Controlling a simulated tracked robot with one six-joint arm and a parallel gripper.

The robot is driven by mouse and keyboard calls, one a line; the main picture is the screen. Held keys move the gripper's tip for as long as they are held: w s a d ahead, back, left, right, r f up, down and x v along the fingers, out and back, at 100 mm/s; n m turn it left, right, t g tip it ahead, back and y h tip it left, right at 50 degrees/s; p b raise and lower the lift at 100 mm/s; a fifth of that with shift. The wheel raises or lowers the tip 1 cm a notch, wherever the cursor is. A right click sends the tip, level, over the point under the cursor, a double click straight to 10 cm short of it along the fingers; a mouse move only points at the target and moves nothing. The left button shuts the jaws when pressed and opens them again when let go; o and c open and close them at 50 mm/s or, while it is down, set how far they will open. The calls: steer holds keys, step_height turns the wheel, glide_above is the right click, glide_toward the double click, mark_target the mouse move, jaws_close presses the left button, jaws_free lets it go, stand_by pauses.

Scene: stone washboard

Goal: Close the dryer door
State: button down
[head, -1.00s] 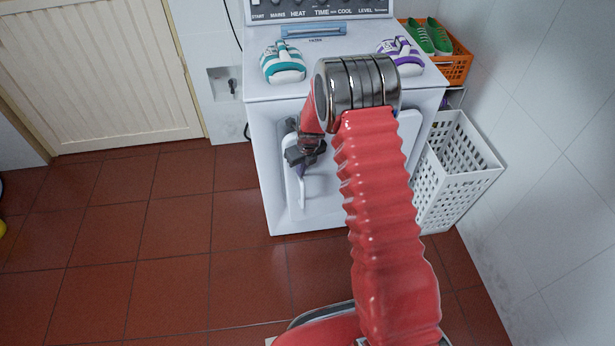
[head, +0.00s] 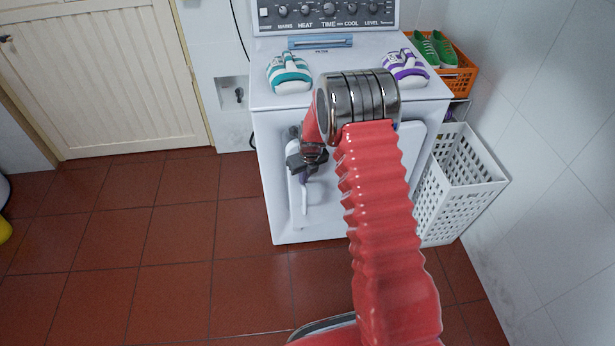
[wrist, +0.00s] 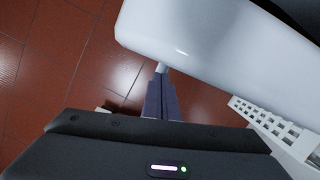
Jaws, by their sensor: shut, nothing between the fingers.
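The white dryer (head: 275,185) stands ahead in the head view. Its white door (head: 412,150) is at the front face, largely hidden behind my red arm. My gripper (head: 304,176) is at the left part of the door, pointing down, with its fingers shut and empty. In the wrist view the shut fingers (wrist: 161,80) reach up to the lower edge of a big white rounded panel, which looks like the door (wrist: 220,50). I cannot tell whether they touch it. How far the door stands open is also unclear.
Teal-striped shoes (head: 289,73) and purple-striped shoes (head: 406,69) sit on the dryer top. An orange crate (head: 459,80) with green shoes and a white laundry basket (head: 458,190) stand at the right, near the wall.

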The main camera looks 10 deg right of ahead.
steer(key=s+r, duration=0.5)
steer(key=r, duration=0.4)
steer(key=shift+s+r, duration=0.3)
steer(key=s+a+r+n+t, duration=0.1)
steer(key=s+r+n, duration=0.65)
steer(key=r, duration=0.35)
steer(key=s+a+r+n, duration=0.1)
steer(key=s+r+n, duration=0.6)
steer(key=r+n, duration=0.3)
steer(key=s+r+n+t, duration=0.1)
steer(key=s+r+n, duration=0.2)
steer(key=s+n, duration=0.5)
steer(key=s+r+n, duration=0.4)
steer(key=s+n, duration=0.3)
steer(key=s, duration=0.5)
steer(key=shift+d+n+t+h, duration=0.15)
steer(key=shift+n+t+h, duration=0.15)
steer(key=shift+n+t, duration=0.1)
